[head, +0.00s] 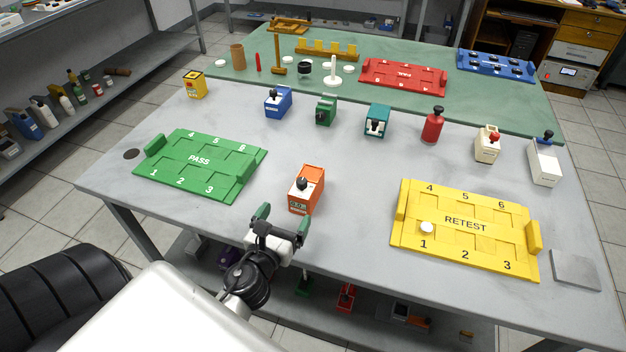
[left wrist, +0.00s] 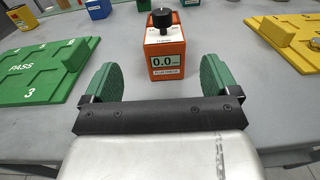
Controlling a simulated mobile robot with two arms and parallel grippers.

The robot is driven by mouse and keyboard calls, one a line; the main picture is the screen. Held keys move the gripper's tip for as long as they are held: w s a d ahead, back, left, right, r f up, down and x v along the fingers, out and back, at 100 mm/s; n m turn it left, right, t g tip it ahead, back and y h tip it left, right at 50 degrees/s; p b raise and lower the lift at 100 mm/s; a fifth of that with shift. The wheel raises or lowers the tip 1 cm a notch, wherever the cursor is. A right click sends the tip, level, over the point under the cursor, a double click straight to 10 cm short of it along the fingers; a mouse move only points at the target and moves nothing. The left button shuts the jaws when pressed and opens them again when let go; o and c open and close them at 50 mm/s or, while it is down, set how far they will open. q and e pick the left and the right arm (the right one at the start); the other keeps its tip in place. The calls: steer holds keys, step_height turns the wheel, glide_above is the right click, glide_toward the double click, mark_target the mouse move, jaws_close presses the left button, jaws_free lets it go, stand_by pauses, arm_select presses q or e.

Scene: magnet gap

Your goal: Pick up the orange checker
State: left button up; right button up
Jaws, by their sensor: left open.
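The orange checker (head: 306,190) is a small upright box with a black knob on top, standing on the grey table near its front edge. In the left wrist view the orange checker (left wrist: 166,52) stands straight ahead, with a display reading 0.0 on its front face. My left gripper (head: 283,217) is open and empty, just in front of the checker and apart from it. In the left wrist view its green-padded fingers (left wrist: 158,78) are spread, and the checker lies beyond them, between their lines. My right gripper is not in view.
A green PASS tray (head: 199,160) lies to the left and a yellow RETEST tray (head: 466,224), holding a white disc (head: 427,228), to the right. Several other checkers, including a blue one (head: 278,103) and a red one (head: 433,126), stand behind. Bare tabletop surrounds the orange checker.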

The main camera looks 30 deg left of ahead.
mark_target(296, 197)
arm_select(q)
steer(key=p+x, duration=0.1)
steer(key=x, duration=0.3)
steer(key=shift+w+r, duration=0.15)
steer(key=shift+r, duration=0.05)
steer(key=x, duration=0.4)
steer(key=f+x, duration=0.1)
steer(key=shift+w+d, duration=0.2)
steer(key=shift+w, duration=0.25)
steer(key=shift+r, duration=0.1)
steer(key=c, duration=1.1)
steer(key=shift+r, duration=0.1)
